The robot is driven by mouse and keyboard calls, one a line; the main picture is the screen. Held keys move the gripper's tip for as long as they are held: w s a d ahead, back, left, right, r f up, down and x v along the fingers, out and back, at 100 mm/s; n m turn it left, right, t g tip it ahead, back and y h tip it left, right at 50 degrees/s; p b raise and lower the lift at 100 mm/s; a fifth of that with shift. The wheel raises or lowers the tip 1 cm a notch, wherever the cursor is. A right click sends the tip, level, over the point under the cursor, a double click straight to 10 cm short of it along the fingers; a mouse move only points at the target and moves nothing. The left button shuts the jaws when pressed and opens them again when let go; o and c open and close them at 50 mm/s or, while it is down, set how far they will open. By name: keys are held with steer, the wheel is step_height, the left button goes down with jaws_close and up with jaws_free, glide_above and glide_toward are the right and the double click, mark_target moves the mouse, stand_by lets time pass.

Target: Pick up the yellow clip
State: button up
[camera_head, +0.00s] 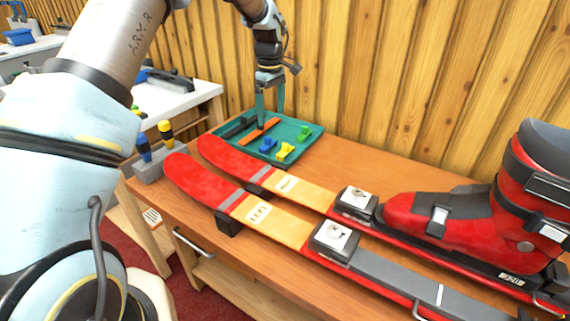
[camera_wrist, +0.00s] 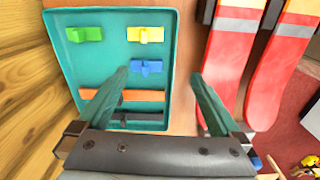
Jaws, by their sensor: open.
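The yellow clip (camera_head: 285,150) lies in the teal tray (camera_head: 312,130), near its front right edge in the head view.
A blue clip (camera_wrist: 145,67) and a green clip (camera_wrist: 85,34) lie close to the yellow one. An orange strip (camera_wrist: 140,95) and a dark tool (camera_wrist: 140,126) also lie in the tray. Two red skis (camera_head: 210,188) and a boot (camera_head: 430,215) fill the bench's front and right.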

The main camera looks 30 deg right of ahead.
steer(key=shift+n, duration=0.4)
steer(key=d, duration=0.1)
steer(key=d+f, duration=0.2)
steer(key=shift+s+d+f, duration=0.2)
steer(key=shift+s+d, duration=0.15)
glide_above(285, 143)
step_height(285, 143, down, 4)
steer(key=shift+f, duration=0.15)
steer(key=shift+f+p, duration=1.15)
steer(key=shift+f, duration=2)
steer(key=c, duration=1)
